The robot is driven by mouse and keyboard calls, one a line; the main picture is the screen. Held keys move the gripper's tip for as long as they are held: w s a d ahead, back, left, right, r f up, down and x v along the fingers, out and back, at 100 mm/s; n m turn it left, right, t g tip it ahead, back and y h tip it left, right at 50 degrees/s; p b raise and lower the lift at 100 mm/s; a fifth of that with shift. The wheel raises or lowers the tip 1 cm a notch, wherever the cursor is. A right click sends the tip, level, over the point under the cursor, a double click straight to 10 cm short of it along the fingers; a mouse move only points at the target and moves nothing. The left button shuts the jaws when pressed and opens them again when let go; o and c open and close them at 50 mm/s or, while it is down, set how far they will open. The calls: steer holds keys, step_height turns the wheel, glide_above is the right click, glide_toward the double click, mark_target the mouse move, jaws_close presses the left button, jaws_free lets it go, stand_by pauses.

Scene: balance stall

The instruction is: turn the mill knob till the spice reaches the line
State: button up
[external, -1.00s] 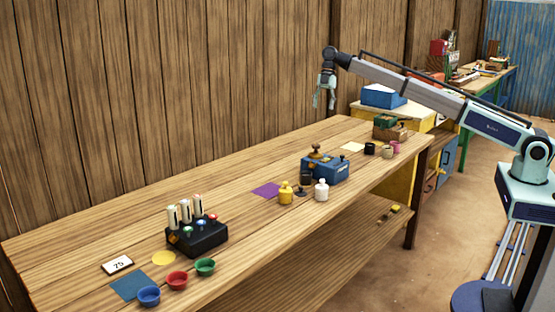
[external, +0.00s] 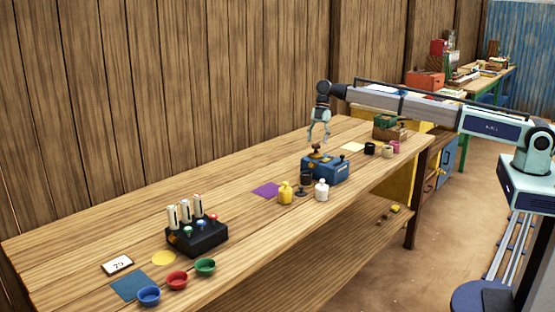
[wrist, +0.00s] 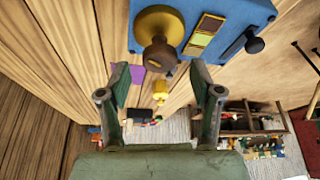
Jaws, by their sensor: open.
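The blue mill box (external: 328,170) stands on the wooden bench. A round brass knob (external: 315,151) sits on its top; in the wrist view the brass knob (wrist: 157,20) has a darker brown grip (wrist: 160,55) at its centre. Beside it on the box is a gauge strip (wrist: 204,36) with brown, yellow and green parts; I cannot make out a line on it. A small black knob (wrist: 254,45) is at the box's other end. My gripper (external: 319,139) is open and empty, pointing down just above the brass knob, apart from it. The open fingers (wrist: 161,75) also show in the wrist view.
A dark cup (external: 306,178), a yellow bottle (external: 286,193) and a white bottle (external: 321,190) stand close before the box. A purple mat (external: 266,190) lies to the left. A black block (external: 196,238) with tubes stands farther left. Small cups and a crate (external: 391,132) are behind.

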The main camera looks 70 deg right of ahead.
steer(key=shift+x, duration=0.95)
steer(key=c, duration=1.1)
steer(key=shift+s+f+m+t+b, duration=0.15)
steer(key=shift+f+m+t+b, duration=0.15)
steer(key=shift+m+b, duration=0.5)
steer(key=shift+r+m+t+b, duration=0.1)
steer(key=shift+m+t+b, duration=0.2)
steer(key=shift+m+b, duration=0.35)
steer(key=shift+r+m+h, duration=0.15)
steer(key=shift+m+h, duration=0.15)
steer(key=shift+m, duration=0.35)
steer(key=o, duration=1.1)
